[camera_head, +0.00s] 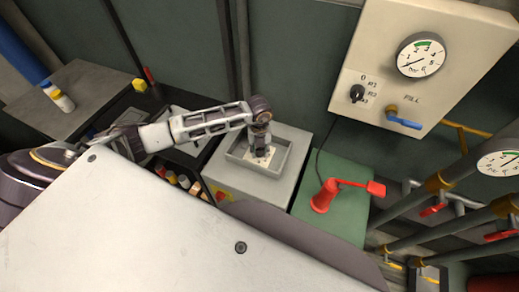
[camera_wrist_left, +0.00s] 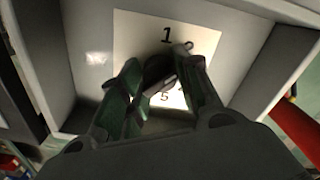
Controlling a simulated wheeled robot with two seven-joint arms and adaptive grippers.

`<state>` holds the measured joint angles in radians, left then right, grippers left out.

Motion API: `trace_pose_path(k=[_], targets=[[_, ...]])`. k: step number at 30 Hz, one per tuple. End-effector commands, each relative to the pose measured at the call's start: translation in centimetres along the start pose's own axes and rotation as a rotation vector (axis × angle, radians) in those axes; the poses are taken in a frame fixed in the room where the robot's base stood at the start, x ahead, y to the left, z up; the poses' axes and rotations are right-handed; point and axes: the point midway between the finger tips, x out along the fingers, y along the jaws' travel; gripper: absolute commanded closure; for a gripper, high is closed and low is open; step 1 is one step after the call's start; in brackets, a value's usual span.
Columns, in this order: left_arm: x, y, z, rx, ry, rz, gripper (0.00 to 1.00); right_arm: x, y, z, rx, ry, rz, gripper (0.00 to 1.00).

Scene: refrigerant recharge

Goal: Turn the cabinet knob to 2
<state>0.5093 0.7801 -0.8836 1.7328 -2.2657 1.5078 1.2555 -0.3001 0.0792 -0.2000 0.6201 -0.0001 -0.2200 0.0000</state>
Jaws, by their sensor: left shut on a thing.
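The grey cabinet (camera_head: 248,184) has a recessed top with a white dial plate (camera_head: 270,157) at its bottom. In the left wrist view the plate (camera_wrist_left: 135,28) shows a 1 at the top and a 5 low down; other digits are hidden or unclear. My left gripper (camera_head: 261,146) points down into the recess. In the left wrist view its fingers (camera_wrist_left: 163,75) are closed around the dark knob (camera_wrist_left: 160,66) at the plate's middle. The fingers partly cover the knob, and I cannot tell which digit it points to. My right gripper is not in view.
Recess walls stand close around the left gripper. A green box with a red crank (camera_head: 324,196) stands right of the cabinet. A beige panel holds a gauge (camera_head: 420,55), a black selector (camera_head: 357,93) and a blue-handled valve (camera_head: 403,122). Pipes run at the right.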

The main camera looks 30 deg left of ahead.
Motion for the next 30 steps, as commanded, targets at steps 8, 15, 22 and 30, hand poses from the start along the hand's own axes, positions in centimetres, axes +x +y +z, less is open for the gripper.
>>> trace_pose_path(k=[8, 15, 22, 30], targets=[[-0.1, 0.0, 0.1, 0.000, -0.002, -0.001, 0.49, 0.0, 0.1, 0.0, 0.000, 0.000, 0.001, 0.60], [0.0, 0.0, 0.0, 0.001, -0.001, 0.000, 0.44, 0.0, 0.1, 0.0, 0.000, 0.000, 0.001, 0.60], [-0.3, 0.0, 0.0, 0.001, -0.001, 0.000, 0.44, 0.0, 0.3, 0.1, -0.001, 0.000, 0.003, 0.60], [-2.4, 0.0, 0.0, 0.001, -0.001, -0.001, 0.44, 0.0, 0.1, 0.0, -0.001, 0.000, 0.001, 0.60]])
